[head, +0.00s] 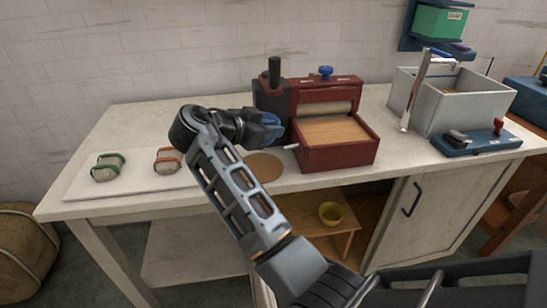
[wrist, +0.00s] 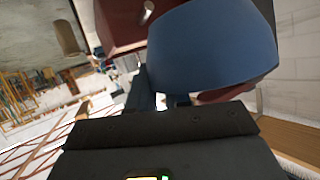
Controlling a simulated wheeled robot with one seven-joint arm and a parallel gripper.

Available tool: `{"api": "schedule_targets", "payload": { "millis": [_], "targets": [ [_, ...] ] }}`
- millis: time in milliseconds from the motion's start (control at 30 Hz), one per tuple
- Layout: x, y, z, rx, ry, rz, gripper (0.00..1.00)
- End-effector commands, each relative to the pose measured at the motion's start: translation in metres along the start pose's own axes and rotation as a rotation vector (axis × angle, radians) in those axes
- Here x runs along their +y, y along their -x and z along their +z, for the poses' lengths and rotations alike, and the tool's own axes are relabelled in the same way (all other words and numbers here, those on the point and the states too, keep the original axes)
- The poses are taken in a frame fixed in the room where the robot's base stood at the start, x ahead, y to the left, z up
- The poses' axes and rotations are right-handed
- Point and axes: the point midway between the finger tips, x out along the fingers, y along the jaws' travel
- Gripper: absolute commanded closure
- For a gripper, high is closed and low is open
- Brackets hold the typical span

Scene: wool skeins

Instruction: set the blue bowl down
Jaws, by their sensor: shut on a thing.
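The blue bowl (head: 273,118) is at the end of my arm, above the counter and in front of the red machine, mostly hidden by my gripper (head: 262,126). In the wrist view the bowl (wrist: 212,48) is large and close, its blue side filling the upper middle. My gripper (wrist: 160,100) is shut on it. In the head view, a flat round tan mat (head: 264,168) lies on the counter below and in front of the gripper, with nothing on it. Whether anything is in the bowl cannot be seen.
The red wooden-topped machine (head: 337,153) stands close to the right of the gripper. Two banded skeins (head: 107,168) (head: 168,160) lie on a white board (head: 136,187) at left. A yellow bowl (head: 331,214) sits on the shelf below.

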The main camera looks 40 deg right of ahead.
Motion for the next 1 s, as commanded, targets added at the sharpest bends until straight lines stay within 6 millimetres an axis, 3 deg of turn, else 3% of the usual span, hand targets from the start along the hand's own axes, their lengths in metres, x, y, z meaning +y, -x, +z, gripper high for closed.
{"api": "schedule_targets", "payload": {
  "millis": [200, 667, 1000],
  "targets": [
    [0.006, -0.015, 0.035, 0.0, 0.005, 0.001, 1.0],
    [0.012, -0.033, 0.078, -0.001, 0.004, 0.001, 1.0],
    [0.013, -0.035, 0.083, -0.001, 0.001, 0.0, 1.0]
  ]
}}
